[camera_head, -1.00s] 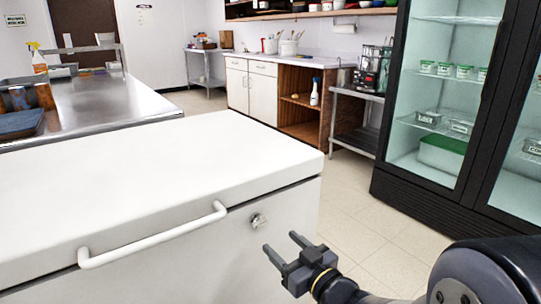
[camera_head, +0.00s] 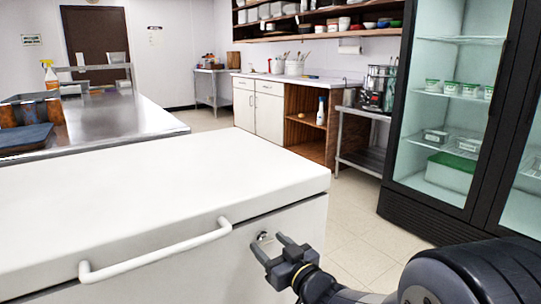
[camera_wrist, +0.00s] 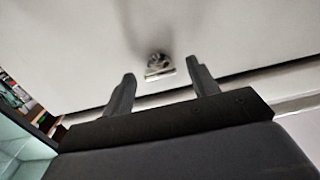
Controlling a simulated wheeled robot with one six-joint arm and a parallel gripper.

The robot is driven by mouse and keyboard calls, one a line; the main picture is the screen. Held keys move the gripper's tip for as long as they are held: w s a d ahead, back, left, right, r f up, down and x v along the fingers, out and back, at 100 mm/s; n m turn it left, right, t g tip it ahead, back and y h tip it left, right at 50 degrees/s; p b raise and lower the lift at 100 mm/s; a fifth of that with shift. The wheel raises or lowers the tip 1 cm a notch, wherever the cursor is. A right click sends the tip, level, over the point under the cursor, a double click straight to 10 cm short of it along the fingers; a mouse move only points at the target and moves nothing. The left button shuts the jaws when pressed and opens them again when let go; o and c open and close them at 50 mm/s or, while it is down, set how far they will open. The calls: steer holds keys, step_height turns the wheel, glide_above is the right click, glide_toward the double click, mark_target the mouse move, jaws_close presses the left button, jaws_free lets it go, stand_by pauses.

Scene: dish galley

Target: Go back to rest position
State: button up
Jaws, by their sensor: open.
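My gripper (camera_head: 270,246) is in the lower middle of the head view, in front of the white chest freezer (camera_head: 150,165). Its two fingers are spread apart with nothing between them. In the wrist view the fingers of my gripper (camera_wrist: 160,88) point at the freezer front (camera_wrist: 90,40), and a metal lock (camera_wrist: 158,65) shows just beyond and between them. The lock also shows partly in the head view (camera_head: 263,237), close behind the fingers. The freezer lid is shut, with a white bar handle (camera_head: 155,250) left of my gripper.
A steel table (camera_head: 115,115) with a spray bottle (camera_head: 49,75) and a blue tray (camera_head: 22,138) stands behind the freezer at left. A black glass-door fridge (camera_head: 440,130) stands at right. Tiled floor (camera_head: 350,255) lies open between freezer and fridge. Wooden cabinets (camera_head: 310,110) line the back.

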steer(key=p+v, duration=0.2)
steer(key=v, duration=0.8)
steer(key=b+x, duration=0.2)
steer(key=x, duration=0.8)
steer(key=shift+w+a+f, duration=0.1)
steer(key=shift+w+a, duration=0.1)
steer(key=shift+s+d+r+m+p, duration=0.15)
steer(key=shift+r+m+p, duration=0.15)
steer(key=shift+m+p, duration=0.7)
steer(key=shift+p, duration=0.1)
steer(key=m+p, duration=0.3)
steer(key=m, duration=0.1)
steer(key=m+p, duration=0.3)
steer(key=shift+m, duration=0.3)
steer(key=p+v, duration=0.1)
steer(key=v, duration=0.9)
steer(key=shift+s+d+f+h, duration=0.2)
steer(key=shift+s+d+h, duration=0.1)
steer(key=shift+h, duration=0.1)
